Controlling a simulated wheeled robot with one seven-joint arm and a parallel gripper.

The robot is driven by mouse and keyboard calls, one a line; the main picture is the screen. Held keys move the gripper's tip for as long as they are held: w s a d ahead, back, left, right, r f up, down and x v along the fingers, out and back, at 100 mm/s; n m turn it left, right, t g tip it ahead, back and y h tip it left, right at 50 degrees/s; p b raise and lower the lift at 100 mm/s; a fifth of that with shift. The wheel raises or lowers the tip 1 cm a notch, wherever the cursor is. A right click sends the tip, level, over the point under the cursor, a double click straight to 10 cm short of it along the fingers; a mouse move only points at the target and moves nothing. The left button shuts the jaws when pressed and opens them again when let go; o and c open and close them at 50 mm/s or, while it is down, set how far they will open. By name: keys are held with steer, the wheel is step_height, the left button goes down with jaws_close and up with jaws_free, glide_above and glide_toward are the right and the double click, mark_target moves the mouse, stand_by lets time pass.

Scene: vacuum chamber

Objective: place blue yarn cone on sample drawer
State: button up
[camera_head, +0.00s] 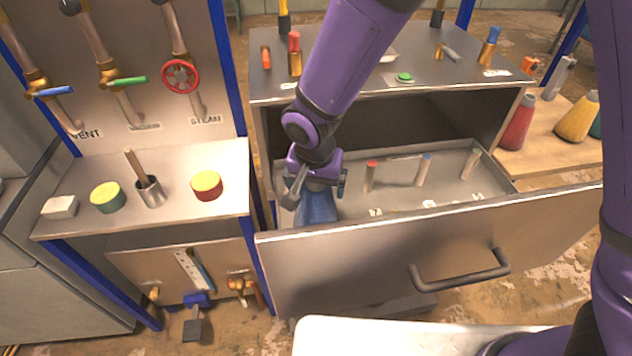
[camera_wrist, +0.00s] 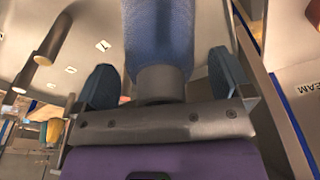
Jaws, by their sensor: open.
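The blue yarn cone (camera_head: 316,207) stands inside the open sample drawer (camera_head: 400,226), at the drawer's left end. In the wrist view the blue cone (camera_wrist: 159,40) with its grey end (camera_wrist: 160,84) lies between my fingers. My gripper (camera_head: 315,187) is just above the cone in the head view. In the wrist view my gripper (camera_wrist: 160,88) is open, with one blue-grey finger on each side of the cone and gaps visible. The cone's lower end is partly hidden by the drawer's front wall.
Small upright pegs, one red-topped (camera_head: 370,176) and one blue-topped (camera_head: 424,170), stand in the drawer to the right. Red (camera_head: 518,122) and yellow (camera_head: 577,118) cones stand on a wooden shelf at right. A valve panel bench (camera_head: 120,222) flanks the drawer at left.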

step_height(320, 180, up, 12)
steer(key=s, duration=0.1)
steer(key=shift+s, duration=0.4)
steer(key=d+r+t, duration=0.1)
steer(key=d+r, duration=0.5)
steer(key=d, duration=0.3)
steer(key=d+r, duration=0.6)
steer(key=d, duration=0.3)
steer(key=s+d+r+t, duration=0.1)
steer(key=s+d+r, duration=0.1)
steer(key=s+d, duration=0.4)
steer(key=s+d+r+n+t, duration=0.1)
steer(key=s+d+r, duration=0.2)
steer(key=s+d, duration=0.4)
steer(key=d, duration=0.3)
steer(key=shift+s+d+r+n, duration=0.15)
steer(key=shift+d+r+n, duration=0.1)
steer(key=shift+n, duration=0.05)
